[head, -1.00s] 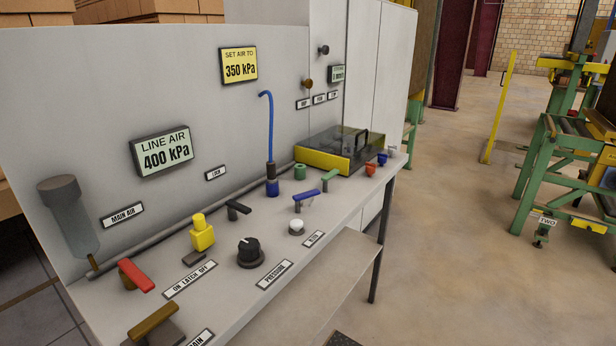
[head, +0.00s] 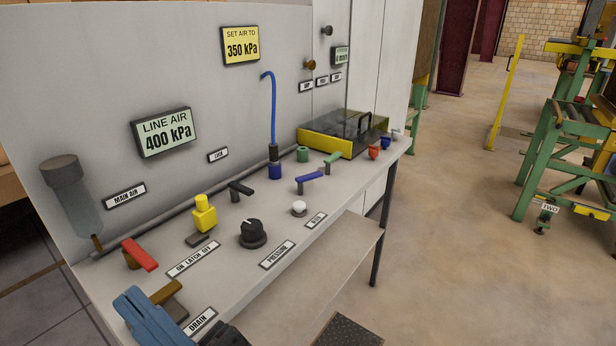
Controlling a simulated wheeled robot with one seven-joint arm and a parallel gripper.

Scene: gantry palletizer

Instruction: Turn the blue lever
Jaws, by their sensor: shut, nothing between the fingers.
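The blue lever (head: 310,176) is a flat blue handle on a short post, on the bench top right of the middle. Its handle points to the right and slightly up in the picture. Blue and black parts of my arm (head: 148,316) show at the lower left, cut off by the frame edge. They are well apart from the blue lever.
A red lever (head: 140,254), yellow latch (head: 204,213) and black knob (head: 252,231) stand further left. Open floor lies right.

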